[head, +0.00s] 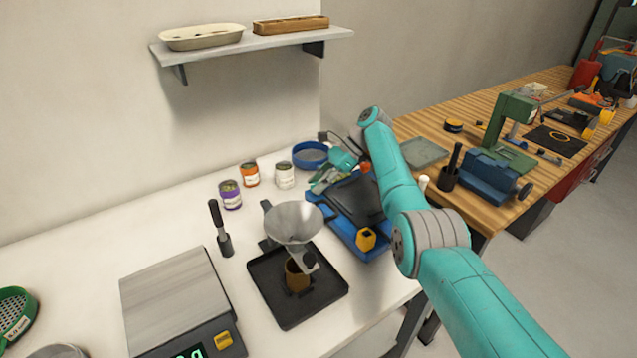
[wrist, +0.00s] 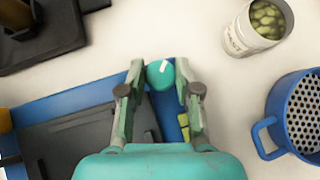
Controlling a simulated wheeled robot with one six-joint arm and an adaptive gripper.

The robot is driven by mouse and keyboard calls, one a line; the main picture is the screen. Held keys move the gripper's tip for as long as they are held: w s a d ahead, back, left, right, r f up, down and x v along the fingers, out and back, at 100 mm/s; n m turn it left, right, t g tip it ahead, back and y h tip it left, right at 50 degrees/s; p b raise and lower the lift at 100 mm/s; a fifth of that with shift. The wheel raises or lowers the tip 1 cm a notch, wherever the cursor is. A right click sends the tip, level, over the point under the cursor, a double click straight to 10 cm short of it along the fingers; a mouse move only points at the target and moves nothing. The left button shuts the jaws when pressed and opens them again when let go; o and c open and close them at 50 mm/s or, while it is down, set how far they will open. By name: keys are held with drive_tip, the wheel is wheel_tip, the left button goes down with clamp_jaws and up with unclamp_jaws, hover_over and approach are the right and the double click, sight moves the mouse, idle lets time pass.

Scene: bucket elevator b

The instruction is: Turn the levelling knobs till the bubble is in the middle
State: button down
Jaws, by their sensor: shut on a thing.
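A blue levelling base with a dark plate (head: 358,197) stands on the white table; its blue frame (wrist: 75,100) also shows in the wrist view. A round teal knob (wrist: 160,74) with a white mark sits at the frame's edge. My gripper (wrist: 158,72) has its fingers on both sides of this knob and is shut on it. In the head view my gripper (head: 322,180) is at the base's far left corner. A yellow knob (head: 366,238) is at the near corner. A yellow-green piece (wrist: 184,126), perhaps the vial, is partly hidden by a finger; no bubble can be made out.
A blue sieve (wrist: 292,118) and a white open can (wrist: 258,28) stand close to my gripper. A funnel stand (head: 293,222) on a black tray (head: 318,305) is left of the base. A scale (head: 172,300) is further left. A shelf (head: 250,42) hangs above.

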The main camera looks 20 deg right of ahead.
drive_tip(key=c, duration=0.8)
unclamp_jaws()
drive_tip(key=shift+d, duration=0.1)
drive_tip(key=v, duration=0.7)
drive_tip(key=shift+d+r, duration=0.1)
drive_tip(key=shift+r, duration=0.05)
